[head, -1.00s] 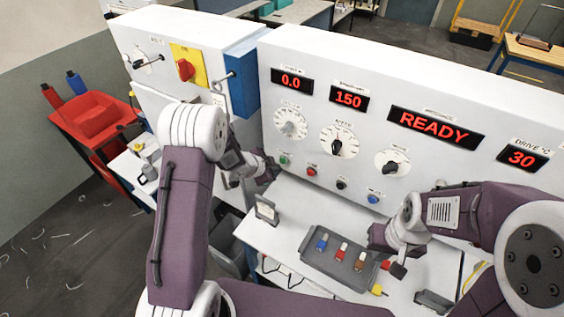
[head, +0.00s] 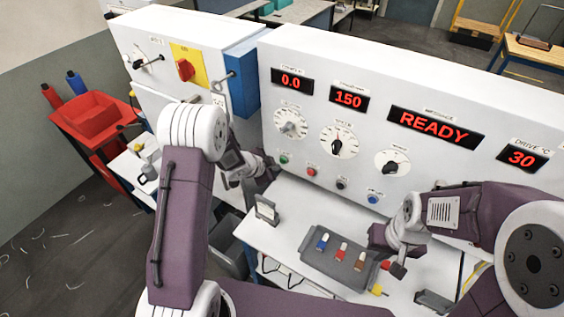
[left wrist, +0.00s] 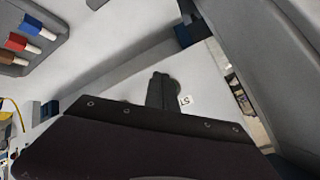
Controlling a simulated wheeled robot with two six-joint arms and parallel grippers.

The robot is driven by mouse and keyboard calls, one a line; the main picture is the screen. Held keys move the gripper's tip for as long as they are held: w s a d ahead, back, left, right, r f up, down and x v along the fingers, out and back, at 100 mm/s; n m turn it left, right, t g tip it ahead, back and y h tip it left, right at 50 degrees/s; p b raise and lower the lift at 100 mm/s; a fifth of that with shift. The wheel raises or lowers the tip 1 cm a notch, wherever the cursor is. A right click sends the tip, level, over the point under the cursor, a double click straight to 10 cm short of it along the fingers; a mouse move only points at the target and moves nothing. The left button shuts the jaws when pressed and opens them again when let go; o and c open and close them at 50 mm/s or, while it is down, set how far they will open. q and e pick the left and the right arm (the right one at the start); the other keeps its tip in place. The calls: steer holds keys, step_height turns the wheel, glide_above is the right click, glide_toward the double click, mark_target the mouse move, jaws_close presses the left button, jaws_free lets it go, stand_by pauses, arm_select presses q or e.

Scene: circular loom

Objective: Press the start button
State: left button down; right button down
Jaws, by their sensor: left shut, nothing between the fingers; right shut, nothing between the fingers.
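A green button (head: 284,159) sits at the left end of a row of buttons low on the white control panel. Its label is too small to read in the head view. My left gripper (head: 273,168) is shut and empty, its tip just below and left of the green button; I cannot tell whether they touch. In the left wrist view the dark fingers (left wrist: 160,90) point at a pale panel, beside a small label (left wrist: 185,100) that shows "ST". The button is hidden there. My right gripper (head: 398,268) is shut and empty above the bench.
Red (head: 311,171), black (head: 341,184) and blue (head: 373,198) buttons continue the row. Dials and red displays are above; one display (head: 435,127) reads READY. A grey tray (head: 318,262) with coloured pieces lies on the white bench, near a small stand (head: 267,210).

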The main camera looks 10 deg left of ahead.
arm_select(q)
steer(key=shift+w+d, duration=0.15)
steer(key=shift+w, duration=0.25)
steer(key=shift+w+d+p, duration=0.2)
steer(key=shift+w+p, duration=0.25)
steer(key=shift+p, duration=0.15)
stand_by(0.6)
stand_by(0.3)
steer(key=shift+s+a+b, duration=0.3)
steer(key=shift+s+b, duration=0.15)
steer(key=shift+s, duration=0.4)
